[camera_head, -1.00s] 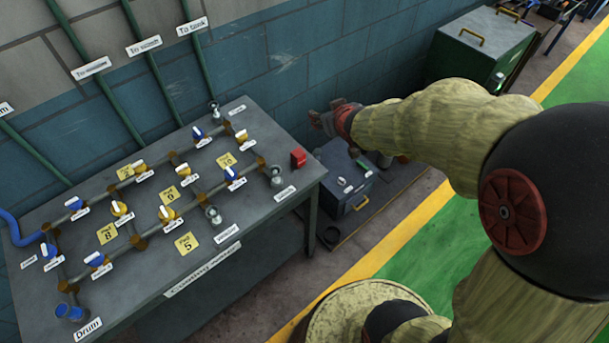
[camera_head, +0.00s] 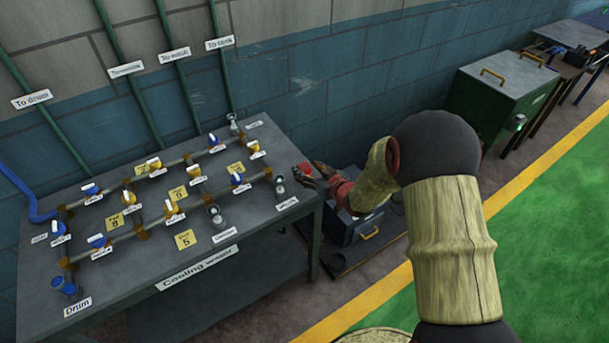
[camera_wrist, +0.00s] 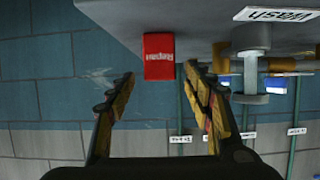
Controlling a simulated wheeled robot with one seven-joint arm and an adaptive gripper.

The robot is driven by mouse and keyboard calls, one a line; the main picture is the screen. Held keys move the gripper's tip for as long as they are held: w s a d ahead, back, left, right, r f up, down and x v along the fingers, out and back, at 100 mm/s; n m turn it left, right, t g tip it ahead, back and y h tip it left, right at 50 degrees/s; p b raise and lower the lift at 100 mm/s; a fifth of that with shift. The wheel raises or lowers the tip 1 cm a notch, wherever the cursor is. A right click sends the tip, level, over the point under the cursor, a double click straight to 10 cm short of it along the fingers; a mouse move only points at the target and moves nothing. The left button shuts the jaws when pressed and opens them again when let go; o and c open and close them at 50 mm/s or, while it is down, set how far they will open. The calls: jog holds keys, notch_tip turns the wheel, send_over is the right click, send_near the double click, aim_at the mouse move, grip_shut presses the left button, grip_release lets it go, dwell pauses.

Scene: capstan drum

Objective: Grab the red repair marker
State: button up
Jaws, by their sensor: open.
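The red repair marker (camera_head: 304,168) is a small red block at the right edge of the grey table, with white lettering that shows upside down in the wrist view (camera_wrist: 159,57). My gripper (camera_head: 309,174) is at that edge, right beside the marker. In the wrist view my open gripper (camera_wrist: 160,80) has one finger to each side of the marker's line. The marker lies at or just beyond the fingertips, with visible gaps on both sides. I cannot tell whether a finger touches it. In the head view the fingers partly cover the marker's surroundings.
The table (camera_head: 130,285) carries pipes, blue and yellow valves, yellow cards and white labels. A grey metal valve (camera_wrist: 250,60) stands close to the marker. A dark box (camera_head: 365,232) sits on the floor below my arm, and a green cabinet (camera_head: 490,105) stands farther right.

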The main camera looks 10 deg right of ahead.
jog(key=shift+b+x, duration=0.3)
jog(key=shift+x, duration=1.15)
jog(key=shift+f, duration=0.1)
jog(key=c, duration=0.3)
jog(key=c, duration=1)
